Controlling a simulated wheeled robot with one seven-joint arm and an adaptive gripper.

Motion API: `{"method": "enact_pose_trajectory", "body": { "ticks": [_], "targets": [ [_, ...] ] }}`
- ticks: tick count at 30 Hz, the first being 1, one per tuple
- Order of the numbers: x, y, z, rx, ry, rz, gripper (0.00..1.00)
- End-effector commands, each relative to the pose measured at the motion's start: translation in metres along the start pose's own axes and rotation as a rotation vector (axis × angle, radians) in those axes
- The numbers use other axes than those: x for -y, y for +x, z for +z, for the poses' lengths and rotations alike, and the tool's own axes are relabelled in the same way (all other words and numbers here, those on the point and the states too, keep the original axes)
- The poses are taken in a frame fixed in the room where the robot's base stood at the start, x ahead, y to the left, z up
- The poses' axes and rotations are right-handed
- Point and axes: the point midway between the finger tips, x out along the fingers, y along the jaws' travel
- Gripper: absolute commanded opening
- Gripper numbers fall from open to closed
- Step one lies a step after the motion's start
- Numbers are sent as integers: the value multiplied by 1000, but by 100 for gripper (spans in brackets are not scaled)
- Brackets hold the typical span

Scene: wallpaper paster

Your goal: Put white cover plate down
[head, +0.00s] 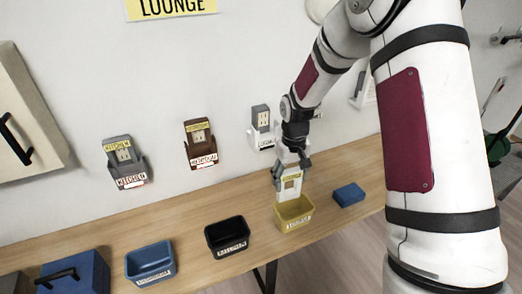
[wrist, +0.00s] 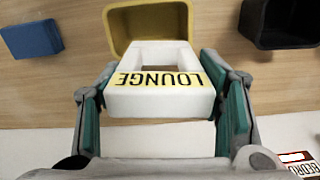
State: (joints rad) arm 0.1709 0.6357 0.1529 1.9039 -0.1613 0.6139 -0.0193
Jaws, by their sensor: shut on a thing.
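The white cover plate (head: 290,196) has a yellow label and a square opening. In the wrist view the label on the white cover plate (wrist: 158,101) reads LOUNGE, upside down. My gripper (head: 291,168) is shut on the plate, with one finger on each side. The plate hangs upright over the yellow bin (head: 294,224) in the head view. In the wrist view the yellow bin (wrist: 118,27) shows behind the plate's far end. I cannot tell whether the plate's lower end is inside the bin or just above it.
The wooden bench also holds a black bin (head: 228,250), a blue-grey bin (head: 150,275) and a small blue block (head: 348,194). A dark blue handled box (head: 75,270) stands at left. Grey (head: 130,181), brown (head: 202,160) and white (head: 262,139) holders line the wall.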

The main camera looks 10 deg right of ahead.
Motion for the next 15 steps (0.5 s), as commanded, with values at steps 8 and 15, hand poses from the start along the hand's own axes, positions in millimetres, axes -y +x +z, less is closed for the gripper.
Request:
{"method": "enact_pose_trajectory", "body": {
  "ticks": [8, 15],
  "targets": [
    [-17, 30, 19, 4, -95, -3, 28],
    [-16, 62, 18, 1, -94, -2, 28]
  ]
}}
